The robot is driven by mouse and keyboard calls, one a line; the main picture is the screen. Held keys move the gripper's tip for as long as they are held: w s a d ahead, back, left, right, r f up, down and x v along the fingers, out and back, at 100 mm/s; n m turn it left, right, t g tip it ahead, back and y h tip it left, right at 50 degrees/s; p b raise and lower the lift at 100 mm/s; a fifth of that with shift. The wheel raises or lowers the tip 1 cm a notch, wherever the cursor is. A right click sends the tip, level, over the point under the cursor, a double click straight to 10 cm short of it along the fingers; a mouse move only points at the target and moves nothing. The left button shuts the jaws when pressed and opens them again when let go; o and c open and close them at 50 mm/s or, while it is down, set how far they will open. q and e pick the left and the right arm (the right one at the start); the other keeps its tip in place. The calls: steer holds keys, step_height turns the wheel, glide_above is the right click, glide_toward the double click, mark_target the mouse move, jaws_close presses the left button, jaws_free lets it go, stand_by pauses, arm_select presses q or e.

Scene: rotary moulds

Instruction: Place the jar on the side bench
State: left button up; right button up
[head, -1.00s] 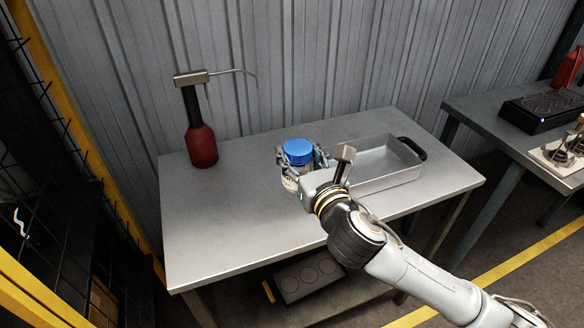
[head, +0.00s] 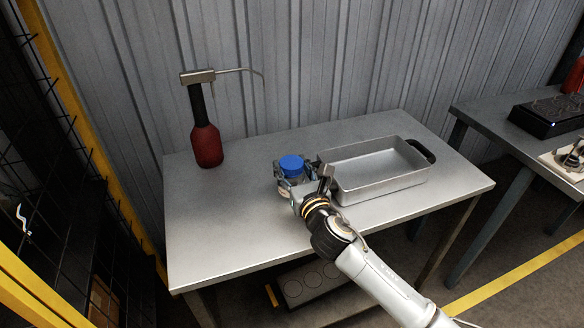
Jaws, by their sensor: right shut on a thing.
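The jar (head: 291,163) has a blue lid and stands upright between the fingers of my right gripper (head: 290,180). My right gripper is shut on it, and its fingers and wrist hide most of the jar's body. The jar is over the middle of the grey metal bench (head: 228,225), just left of a metal tray. I cannot tell whether its base touches the bench top. My left gripper is not in view.
The metal tray (head: 385,187) with a dark handle sits close to the right of the jar. A red oil can (head: 207,145) with a long spout stands at the back left. The bench's front left is clear. Another bench (head: 485,120) holds a black device (head: 548,115).

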steer(key=shift+f, duration=0.15)
steer(key=o, duration=1.2)
steer(key=v, duration=1.2)
steer(key=shift+r, duration=0.25)
steer(key=shift+s+f, duration=0.1)
